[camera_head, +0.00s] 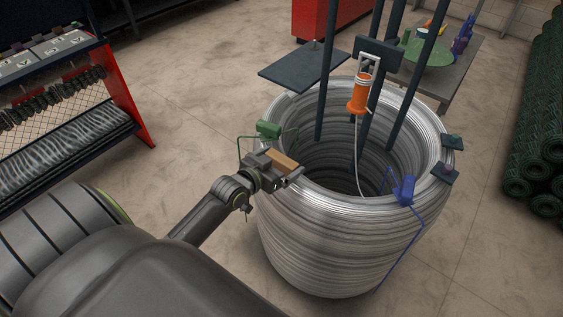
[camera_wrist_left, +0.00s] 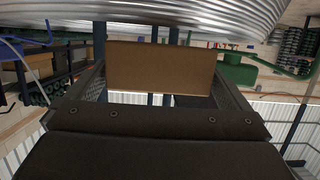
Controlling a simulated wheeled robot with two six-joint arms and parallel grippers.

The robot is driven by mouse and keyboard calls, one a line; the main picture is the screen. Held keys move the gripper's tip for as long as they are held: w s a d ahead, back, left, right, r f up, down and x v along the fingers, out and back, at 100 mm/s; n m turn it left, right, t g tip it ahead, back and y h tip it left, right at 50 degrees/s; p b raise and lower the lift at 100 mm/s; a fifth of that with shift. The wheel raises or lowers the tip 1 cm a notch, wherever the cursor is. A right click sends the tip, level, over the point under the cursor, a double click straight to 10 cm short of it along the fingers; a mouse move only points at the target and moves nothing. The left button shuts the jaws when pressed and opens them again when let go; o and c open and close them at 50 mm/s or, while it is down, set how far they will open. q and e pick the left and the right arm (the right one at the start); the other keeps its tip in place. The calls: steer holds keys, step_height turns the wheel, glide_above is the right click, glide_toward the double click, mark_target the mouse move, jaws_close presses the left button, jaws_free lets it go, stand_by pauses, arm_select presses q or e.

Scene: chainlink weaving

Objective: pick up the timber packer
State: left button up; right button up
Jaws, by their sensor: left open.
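The timber packer, a small light-brown wooden block (camera_head: 281,160), is at the near left rim of the large silver wire coil (camera_head: 330,240). My left gripper (camera_head: 284,168) is at the block, with its jaws open. In the left wrist view the block (camera_wrist_left: 160,68) spans most of the space between the two dark fingers. I cannot tell whether either finger touches it, or what bears it from below. My right gripper is not in view.
A green clamp-like item (camera_head: 268,130) is just behind the block on the rim. A blue one (camera_head: 404,190) is at the right rim. Dark posts (camera_head: 326,80) rise from the coil, near an orange-handled tool (camera_head: 359,98). A rack (camera_head: 75,95) stands left, with clear floor between.

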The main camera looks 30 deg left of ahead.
arm_select(q)
steer(key=shift+x, duration=1.45)
steer(key=shift+s, duration=0.1)
steer(key=c, duration=0.7)
